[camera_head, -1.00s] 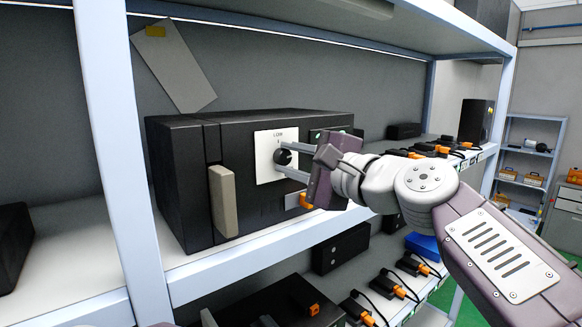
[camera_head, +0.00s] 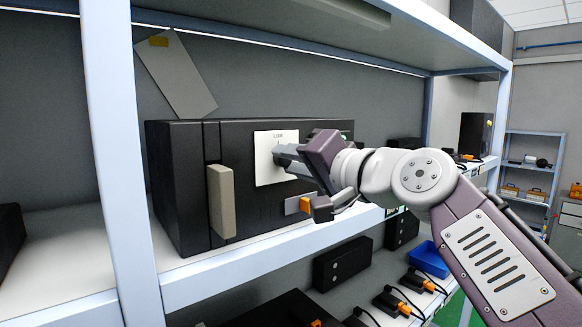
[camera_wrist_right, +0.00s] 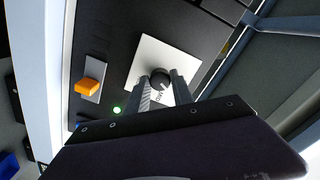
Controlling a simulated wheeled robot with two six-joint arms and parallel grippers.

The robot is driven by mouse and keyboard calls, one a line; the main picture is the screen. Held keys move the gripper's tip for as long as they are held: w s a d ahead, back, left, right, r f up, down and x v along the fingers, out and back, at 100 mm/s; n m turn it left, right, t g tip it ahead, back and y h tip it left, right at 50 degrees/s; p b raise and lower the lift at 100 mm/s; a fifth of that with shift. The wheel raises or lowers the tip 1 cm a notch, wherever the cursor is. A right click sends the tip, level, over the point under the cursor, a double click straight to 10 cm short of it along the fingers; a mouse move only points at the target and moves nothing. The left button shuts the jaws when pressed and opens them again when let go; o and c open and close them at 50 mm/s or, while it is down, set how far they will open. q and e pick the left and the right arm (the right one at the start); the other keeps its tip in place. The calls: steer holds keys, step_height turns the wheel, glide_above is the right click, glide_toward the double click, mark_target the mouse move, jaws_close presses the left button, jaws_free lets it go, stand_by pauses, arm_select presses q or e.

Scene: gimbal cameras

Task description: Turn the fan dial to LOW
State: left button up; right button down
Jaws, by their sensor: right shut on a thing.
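The fan dial (camera_wrist_right: 159,77) is a round black knob on a white plate (camera_head: 264,170) on the front of a black box (camera_head: 170,200). The plate carries a "LOW" label above the dial in the head view. My right gripper (camera_head: 280,154) is at the dial and hides most of it there. In the right wrist view its two fingers (camera_wrist_right: 160,84) are shut on the dial, one on each side. Where the dial points is hard to tell. My left gripper is not in view.
The box stands on a white-edged shelf (camera_head: 230,267), with a beige handle (camera_head: 222,201) on its front. An orange switch (camera_wrist_right: 90,86) sits beside the plate. A shelf post (camera_head: 107,150) rises at the left. A blue bin (camera_head: 428,259) is on the lower shelf.

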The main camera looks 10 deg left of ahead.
steer(key=n+b, duration=0.1)
steer(key=n, duration=0.3)
steer(key=shift+f+n, duration=0.15)
steer(key=shift+n, duration=0.55)
steer(key=c, duration=1.1)
jaws_free()
steer(key=shift+s+d+b, duration=0.1)
steer(key=shift+d+b, duration=0.1)
steer(key=shift+b, duration=0.2)
steer(key=b+v, duration=0.3)
steer(key=v, duration=0.5)
steer(key=shift+s+d, duration=0.25)
